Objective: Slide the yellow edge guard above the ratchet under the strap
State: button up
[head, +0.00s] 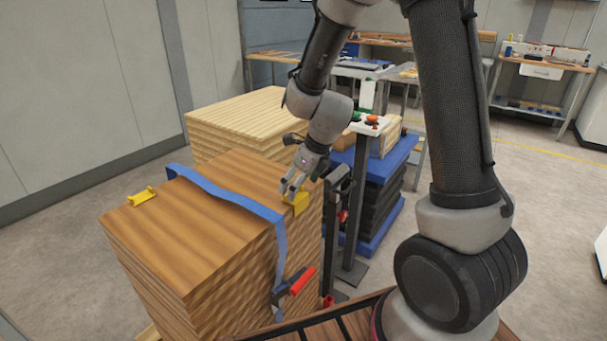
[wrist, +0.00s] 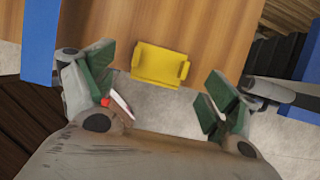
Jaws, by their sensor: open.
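A yellow edge guard (head: 299,203) sits on the near right top edge of the wooden board stack (head: 165,258), right of the blue strap (head: 236,197). The strap runs over the top and down the near side to the ratchet (head: 290,288) with its red handle. My gripper (head: 291,187) is open just above this guard. In the wrist view the guard (wrist: 161,66) lies at the board edge, between and slightly ahead of my open fingers (wrist: 158,88), with no visible grip on it. The strap (wrist: 40,40) is to the left there, apart from the guard.
A second yellow guard (head: 143,196) lies on the stack's far left edge. Dark posts (head: 352,215) stand close right of my gripper, with a blue-topped stack (head: 378,160) behind. A paler board stack (head: 235,122) stands behind. Floor at left is clear.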

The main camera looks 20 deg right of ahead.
jog(key=shift+x, duration=1.3)
jog(key=shift+c, duration=0.5)
jog(key=c, duration=1)
